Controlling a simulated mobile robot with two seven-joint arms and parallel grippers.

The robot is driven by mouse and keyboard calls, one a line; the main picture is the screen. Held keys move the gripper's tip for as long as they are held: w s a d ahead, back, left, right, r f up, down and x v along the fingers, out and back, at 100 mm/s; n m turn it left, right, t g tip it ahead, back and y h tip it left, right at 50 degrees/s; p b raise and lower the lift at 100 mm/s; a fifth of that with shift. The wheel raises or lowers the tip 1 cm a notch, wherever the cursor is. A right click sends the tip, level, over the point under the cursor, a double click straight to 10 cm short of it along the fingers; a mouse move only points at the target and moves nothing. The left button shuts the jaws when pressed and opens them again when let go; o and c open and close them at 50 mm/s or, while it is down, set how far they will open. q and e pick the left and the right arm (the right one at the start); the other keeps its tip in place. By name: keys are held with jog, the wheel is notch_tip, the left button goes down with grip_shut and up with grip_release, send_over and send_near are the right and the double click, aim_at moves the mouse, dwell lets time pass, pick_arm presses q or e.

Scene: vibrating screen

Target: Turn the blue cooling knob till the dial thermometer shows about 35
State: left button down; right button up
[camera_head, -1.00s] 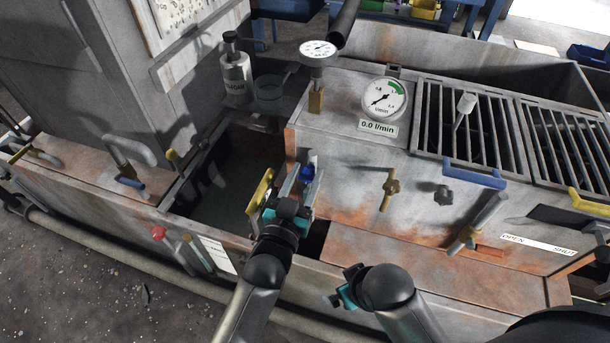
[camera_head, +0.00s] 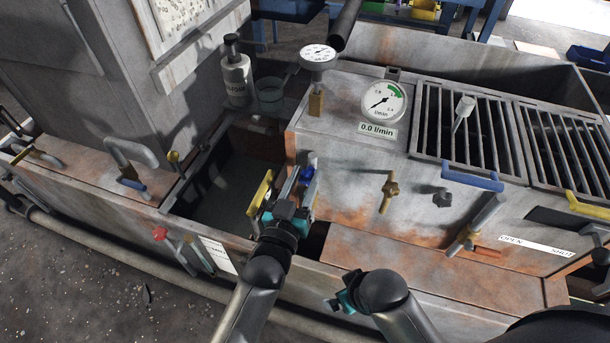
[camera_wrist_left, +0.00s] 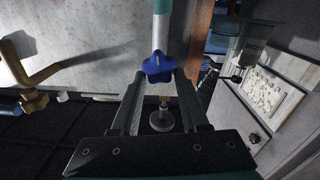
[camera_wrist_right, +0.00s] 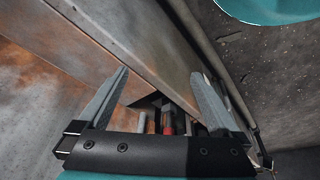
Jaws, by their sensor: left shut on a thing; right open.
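The blue cooling knob (camera_head: 307,173) is on the front of the metal box, between the fingers of my left gripper (camera_head: 296,187). In the left wrist view the blue star-shaped knob (camera_wrist_left: 158,66) sits at the fingertips of the left gripper (camera_wrist_left: 160,80), which is shut on it. The dial thermometer (camera_head: 318,55) stands on a brass stem above the box; its needle is too small to read. My right gripper (camera_head: 343,298) is low in front of the machine. In the right wrist view the right gripper (camera_wrist_right: 160,85) is open and empty.
A flow gauge (camera_head: 384,101) above a "0.0 l/min" label (camera_head: 377,131) is on the box. A yellow handle (camera_head: 261,192) is close left of my left gripper.

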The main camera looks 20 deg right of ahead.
pick_arm(q)
jog(key=n+p, duration=0.1)
jog(key=n, duration=0.1)
jog(key=shift+w+a+n, duration=0.1)
jog(key=shift+a+n, duration=0.05)
jog(key=shift+n, duration=0.15)
jog(key=n, duration=0.2)
jog(key=shift+a+f+n, duration=0.1)
jog(key=shift+f+n, duration=0.05)
jog(key=shift+n, duration=0.15)
jog(key=n, duration=0.3)
jog(key=shift+w+a+f, duration=0.15)
jog(key=shift+f, duration=0.05)
jog(key=shift+f+n, duration=0.15)
jog(key=shift+n, duration=1.45)
pick_arm(e)
jog(key=shift+s+f, duration=0.25)
jog(key=shift+f, duration=0.2)
jog(key=shift+s+f, duration=0.2)
jog(key=shift+f, duration=0.25)
pick_arm(q)
jog(key=shift+c, duration=2.2)
grip_release()
jog(key=shift+a, duration=0.1)
